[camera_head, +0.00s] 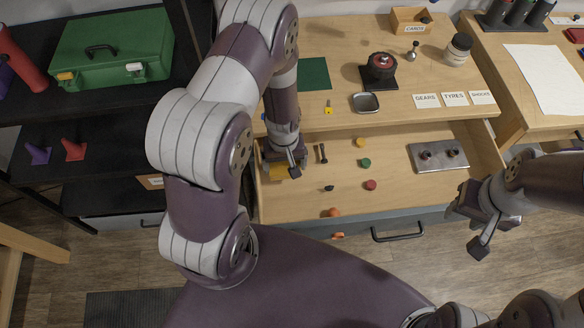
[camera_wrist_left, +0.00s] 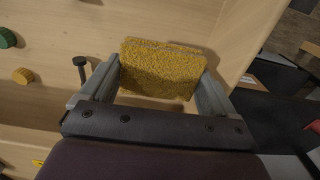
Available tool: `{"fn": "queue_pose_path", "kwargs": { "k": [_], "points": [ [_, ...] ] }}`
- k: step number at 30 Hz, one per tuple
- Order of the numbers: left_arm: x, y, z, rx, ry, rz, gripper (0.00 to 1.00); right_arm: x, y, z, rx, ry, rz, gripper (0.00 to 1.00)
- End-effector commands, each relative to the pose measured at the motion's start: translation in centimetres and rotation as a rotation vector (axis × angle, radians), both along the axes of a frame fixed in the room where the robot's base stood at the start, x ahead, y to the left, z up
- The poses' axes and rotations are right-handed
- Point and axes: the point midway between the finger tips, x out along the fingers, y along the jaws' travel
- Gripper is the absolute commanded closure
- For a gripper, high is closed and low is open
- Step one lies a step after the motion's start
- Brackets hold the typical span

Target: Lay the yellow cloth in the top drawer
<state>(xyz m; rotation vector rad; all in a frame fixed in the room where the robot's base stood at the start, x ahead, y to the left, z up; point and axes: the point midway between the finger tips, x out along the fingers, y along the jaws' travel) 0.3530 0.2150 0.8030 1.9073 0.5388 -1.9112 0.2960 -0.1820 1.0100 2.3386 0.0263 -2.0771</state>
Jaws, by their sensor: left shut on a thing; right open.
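The yellow cloth (camera_wrist_left: 160,70) is a folded, rough-textured block, held between the fingers of my left gripper (camera_wrist_left: 158,88). In the head view only a small piece of the cloth (camera_head: 278,172) shows beneath my left gripper (camera_head: 284,162). The top drawer (camera_head: 300,203) is pulled open, and the cloth is inside its left end, close to the side wall. I cannot tell whether the cloth touches the drawer floor. My right gripper (camera_head: 467,228) is open and empty, off the drawer's front right.
The drawer also holds a dark bolt (camera_head: 321,153), several small coloured knobs such as a green one (camera_head: 365,162), and a metal plate (camera_head: 438,155) at the right. Its middle floor has bare room. The bench top (camera_head: 330,40) above carries a black-based device (camera_head: 380,70) and a small tray (camera_head: 365,102).

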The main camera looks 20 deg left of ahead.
Motion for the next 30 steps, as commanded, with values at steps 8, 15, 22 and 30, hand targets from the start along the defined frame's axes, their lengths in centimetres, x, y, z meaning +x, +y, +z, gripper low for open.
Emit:
{"fn": "queue_pose_path", "kwargs": {
  "k": [8, 15, 22, 30],
  "points": [
    [0.0, 0.0, -4.6, 0.000, 0.000, 0.000, 0.40, 0.0, 0.0, -0.2, 0.000, 0.000, 0.000, 0.57],
    [0.1, 0.0, -4.7, 0.001, -0.001, -0.001, 0.40, 0.0, 0.0, -0.2, 0.000, 0.000, 0.000, 0.57],
    [0.1, 0.0, -4.9, 0.001, -0.001, -0.001, 0.00, 0.0, 0.0, -0.4, 0.000, 0.000, 0.000, 0.57],
    [0.1, 0.0, -4.2, 0.000, -0.002, -0.001, 0.00, 0.0, 0.0, -0.1, 0.000, 0.000, 0.000, 0.57]
  ]
}}
